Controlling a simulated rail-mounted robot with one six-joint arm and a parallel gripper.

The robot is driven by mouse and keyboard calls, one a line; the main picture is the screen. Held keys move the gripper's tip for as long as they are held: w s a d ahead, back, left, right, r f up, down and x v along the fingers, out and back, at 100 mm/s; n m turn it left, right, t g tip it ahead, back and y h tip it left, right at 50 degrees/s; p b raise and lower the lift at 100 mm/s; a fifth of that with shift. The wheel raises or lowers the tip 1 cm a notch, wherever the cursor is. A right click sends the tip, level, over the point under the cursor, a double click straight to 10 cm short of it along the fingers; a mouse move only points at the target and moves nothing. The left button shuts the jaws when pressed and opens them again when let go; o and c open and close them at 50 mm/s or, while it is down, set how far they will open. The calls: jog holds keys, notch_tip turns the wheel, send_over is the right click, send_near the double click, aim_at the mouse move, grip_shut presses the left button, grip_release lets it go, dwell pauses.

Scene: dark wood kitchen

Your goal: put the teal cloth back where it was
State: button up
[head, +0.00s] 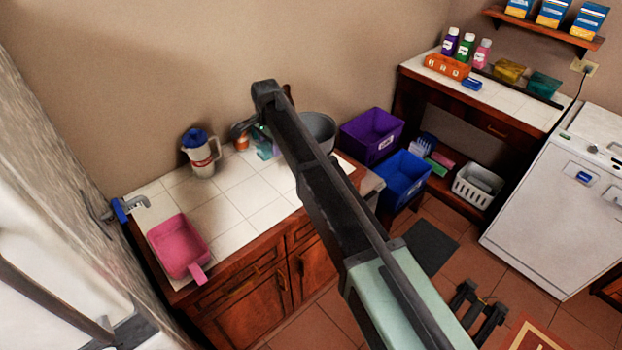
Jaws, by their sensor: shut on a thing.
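My arm reaches from the lower right up to the sink counter. My gripper (243,129) is small and dark at the back of that counter, partly hidden by my arm. It is shut. A small teal piece (264,149), which looks like the teal cloth, shows just right of and below the gripper, against my arm. Its exact outline and the grip on it are hard to make out. Another teal item (545,86) lies on the right-hand counter beside a yellow one (510,71); I cannot tell whether it is cloth.
A jug with a blue lid (201,153), an orange pot (241,143), a pink dustpan (180,248) and a grey basin (318,130) stand on the tiled counter (220,214). Purple (371,136) and blue bins (404,180) stand right of it. The counter's middle is clear.

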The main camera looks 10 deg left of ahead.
aim_at(277, 196)
jog(key=shift+d, duration=0.1)
jog(key=shift+s+f, duration=0.1)
jog(key=f+b, duration=2)
jog(key=shift+s+a+f, duration=0.1)
jog(key=shift+a+f, duration=0.05)
jog(key=shift+a, duration=0.1)
jog(key=shift+r, duration=0.3)
jog(key=shift+f, duration=0.25)
jog(key=o, duration=0.8)
jog(key=shift+r, duration=0.15)
notch_tip(277, 196, up, 12)
jog(key=p, duration=1.2)
jog(key=shift+r, duration=0.1)
